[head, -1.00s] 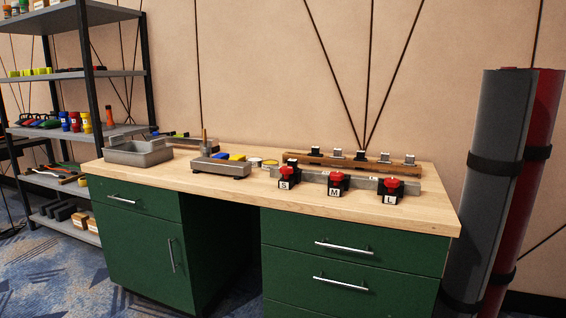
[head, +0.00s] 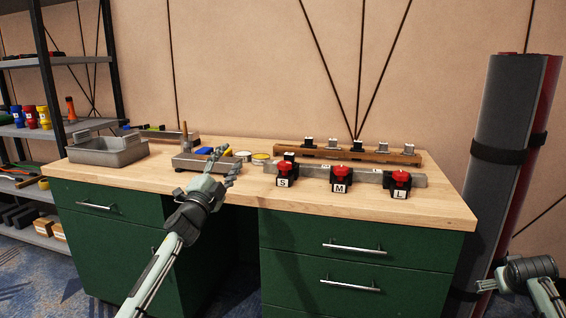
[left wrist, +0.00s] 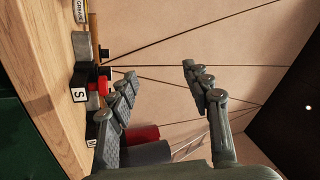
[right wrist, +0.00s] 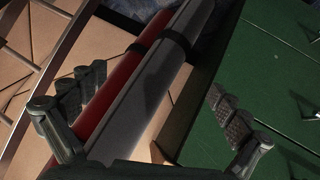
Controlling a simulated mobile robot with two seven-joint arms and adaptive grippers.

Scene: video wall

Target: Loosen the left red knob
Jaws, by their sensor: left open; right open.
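Three red knobs on black blocks labelled S, M and L stand in a row on the wooden bench top. The left red knob (head: 285,170) is on the S block; it also shows in the left wrist view (left wrist: 103,86), partly hidden by a finger's edge. The middle red knob (head: 341,172) is on the M block and the right red knob (head: 400,177) on the L block. My left gripper (head: 226,160) is open and empty, to the left of the S block and apart from it. My right gripper (head: 482,286) is open and empty, low in front of the bench's right end.
A grey metal bar (head: 376,178) runs behind the knobs, with a wooden rack (head: 350,155) at the back. A grey bin (head: 108,153) stands at the left. Tall rolls (head: 505,150) stand right of the bench. The bench front (head: 330,212) is clear.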

